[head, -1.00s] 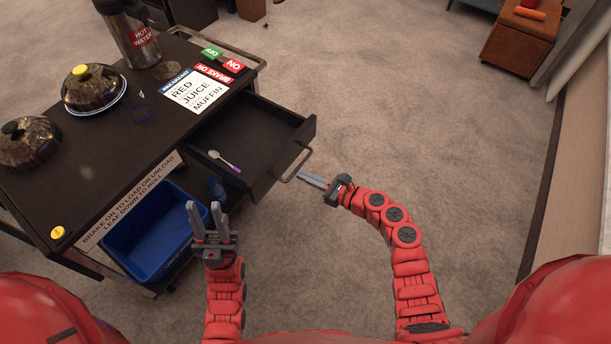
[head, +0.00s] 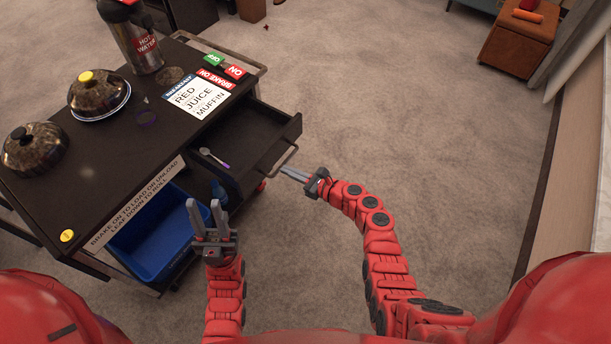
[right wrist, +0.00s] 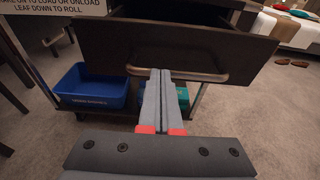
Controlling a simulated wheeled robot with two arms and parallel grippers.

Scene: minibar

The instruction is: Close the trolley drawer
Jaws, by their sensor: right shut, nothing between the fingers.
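The trolley drawer (head: 252,132) stands partly out of the right side of the dark trolley (head: 113,150), with a spoon (head: 214,157) inside. Its front (right wrist: 195,45) and bar handle (right wrist: 205,76) face my right gripper (right wrist: 161,75). The right gripper is shut and empty, its fingertips at the handle; it also shows in the head view (head: 284,171). I cannot tell exactly whether the tips touch the bar or the drawer front. My left gripper (head: 206,207) is open and empty, in front of the trolley near the blue bin, apart from the drawer.
On the trolley top stand a hot water flask (head: 138,42), two covered dishes (head: 98,92) (head: 35,148) and a label card (head: 197,97). A blue bin (head: 160,235) sits on the lower shelf. Carpet to the right is clear; an orange-brown cabinet (head: 515,42) stands far right.

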